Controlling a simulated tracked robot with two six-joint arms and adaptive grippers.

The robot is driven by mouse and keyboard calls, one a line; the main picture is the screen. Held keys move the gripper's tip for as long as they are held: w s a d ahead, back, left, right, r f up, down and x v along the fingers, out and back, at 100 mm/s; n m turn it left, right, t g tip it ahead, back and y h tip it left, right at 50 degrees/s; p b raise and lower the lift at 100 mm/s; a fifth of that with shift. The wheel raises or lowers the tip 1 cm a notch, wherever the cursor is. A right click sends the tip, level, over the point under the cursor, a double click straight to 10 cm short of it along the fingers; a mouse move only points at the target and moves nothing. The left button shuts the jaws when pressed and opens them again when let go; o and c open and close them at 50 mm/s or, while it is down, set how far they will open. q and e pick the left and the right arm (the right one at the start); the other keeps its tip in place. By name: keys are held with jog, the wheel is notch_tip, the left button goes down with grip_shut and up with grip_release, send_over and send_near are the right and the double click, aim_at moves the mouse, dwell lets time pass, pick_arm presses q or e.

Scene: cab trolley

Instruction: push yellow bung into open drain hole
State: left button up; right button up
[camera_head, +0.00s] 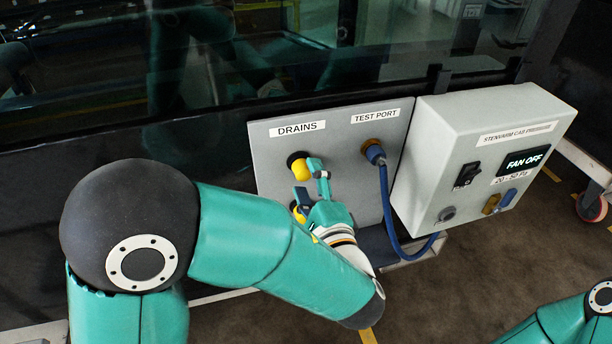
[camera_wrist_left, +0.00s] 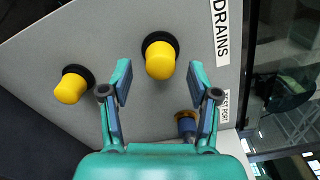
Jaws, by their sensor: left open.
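A grey panel (camera_head: 275,147) labelled DRAINS carries two yellow bungs, each at a black ring. The upper bung (camera_head: 302,171) also shows in the left wrist view (camera_wrist_left: 160,61), its black ring behind it. The lower bung (camera_head: 297,213) is partly hidden by my left gripper; it shows clear in the left wrist view (camera_wrist_left: 70,88). No empty drain hole shows. My left gripper (camera_head: 309,179) is open, its fingertips (camera_wrist_left: 161,76) on either side of the upper bung's near end. I cannot tell whether they touch it. My right gripper is out of view.
A blue hose (camera_head: 385,200) hangs from the test port (camera_head: 378,144) right of the bungs. A grey control box (camera_head: 450,150) with a FAN OFF display stands further right. Dark glass (camera_head: 230,70) is behind. Open floor (camera_head: 480,270) lies at lower right.

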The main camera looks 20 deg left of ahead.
pick_arm(q)
jog(key=v, duration=0.6)
jog(key=o, duration=0.7)
jog(key=shift+w, duration=0.1)
jog(key=shift+o, duration=0.2)
